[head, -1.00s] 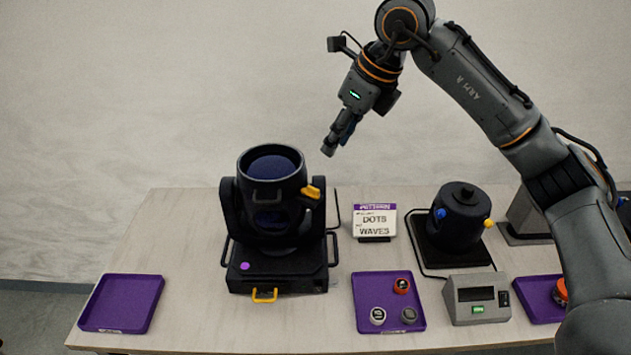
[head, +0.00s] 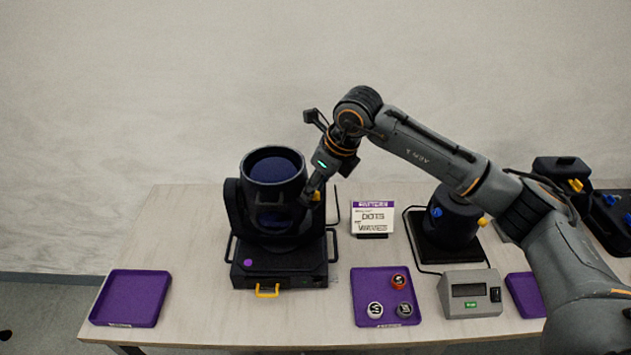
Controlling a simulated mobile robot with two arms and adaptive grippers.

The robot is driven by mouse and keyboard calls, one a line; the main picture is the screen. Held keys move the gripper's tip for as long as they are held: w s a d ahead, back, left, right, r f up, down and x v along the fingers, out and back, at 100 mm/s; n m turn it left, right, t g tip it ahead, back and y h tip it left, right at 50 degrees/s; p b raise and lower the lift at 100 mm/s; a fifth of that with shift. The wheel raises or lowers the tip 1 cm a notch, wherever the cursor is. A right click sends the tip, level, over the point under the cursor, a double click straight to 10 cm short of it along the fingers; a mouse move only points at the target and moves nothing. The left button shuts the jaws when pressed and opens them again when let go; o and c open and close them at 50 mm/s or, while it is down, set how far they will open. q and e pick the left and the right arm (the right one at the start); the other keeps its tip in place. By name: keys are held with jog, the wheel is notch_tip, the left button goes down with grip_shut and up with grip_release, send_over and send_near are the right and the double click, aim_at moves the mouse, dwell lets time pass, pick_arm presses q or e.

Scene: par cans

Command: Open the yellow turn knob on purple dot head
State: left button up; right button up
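The purple dot head is a black moving-head lamp (head: 272,175) on a black base with a purple dot (head: 248,262) on its front left. Its yellow turn knob (head: 318,196) sits on the right side of the lamp barrel and is partly hidden by my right gripper. My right gripper (head: 309,198) reaches down from the upper right, with its fingertips at the knob. The fingers are dark and small, so I cannot tell whether they are shut on it. My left gripper is not in view.
A yellow-handled drawer (head: 267,290) is at the lamp base's front. A pattern sign (head: 372,219), a purple tray (head: 359,312) with several small discs, a grey box (head: 470,293) and a second black head (head: 455,220) stand to the right. An empty purple tray (head: 131,298) lies left.

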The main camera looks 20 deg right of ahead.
grip_shut()
